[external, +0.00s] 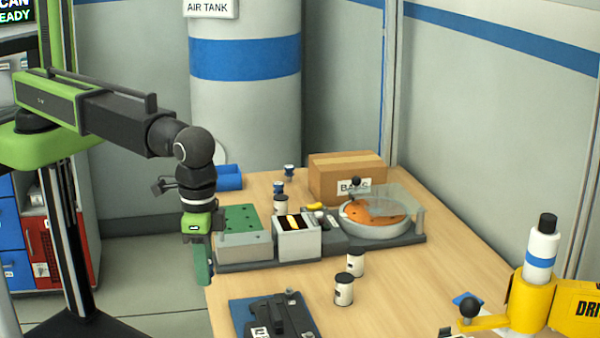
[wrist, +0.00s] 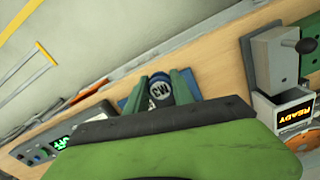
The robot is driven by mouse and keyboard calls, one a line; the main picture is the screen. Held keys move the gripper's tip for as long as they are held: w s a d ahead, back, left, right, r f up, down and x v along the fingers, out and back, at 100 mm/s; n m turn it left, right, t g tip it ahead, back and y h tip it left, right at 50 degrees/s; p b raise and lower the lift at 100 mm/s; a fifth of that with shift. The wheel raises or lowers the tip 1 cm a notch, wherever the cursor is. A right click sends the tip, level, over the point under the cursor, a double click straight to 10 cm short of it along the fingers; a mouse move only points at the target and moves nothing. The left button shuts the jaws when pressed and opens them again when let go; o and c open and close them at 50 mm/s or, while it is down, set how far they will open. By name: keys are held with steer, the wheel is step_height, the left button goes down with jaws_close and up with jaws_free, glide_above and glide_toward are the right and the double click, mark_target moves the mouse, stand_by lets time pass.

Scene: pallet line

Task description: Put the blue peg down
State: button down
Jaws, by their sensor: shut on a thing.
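My gripper (external: 202,270) hangs over the front left edge of the table, its green fingers pointing down. In the external view the fingers hide the peg. I cannot tell if its lower end touches anything.
A grey block with a green top (external: 242,218) stands right of my gripper, beside a white box (external: 297,242) with a yellow display. Beyond is a round bowl (external: 378,228). White canisters (external: 344,290) and a blue mat (external: 240,318) with a black device lie nearer. Front middle wood is clear.

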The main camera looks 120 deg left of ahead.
steer(key=w+a+f+b, duration=0.1)
steer(key=a+f, duration=0.1)
steer(key=w+a+f+b, duration=0.1)
steer(key=w+a+f, duration=0.1)
steer(key=shift+w+a, duration=0.2)
steer(key=shift+w, duration=0.1)
steer(key=shift+w+a, duration=0.15)
steer(key=shift+a, duration=0.15)
step_height(320, 180, down, 4)
steer(key=b, duration=0.5)
steer(key=shift+f, duration=0.1)
steer(key=shift+r, duration=0.2)
steer(key=shift+f, duration=0.15)
steer(key=c, duration=1.1)
jaws_free()
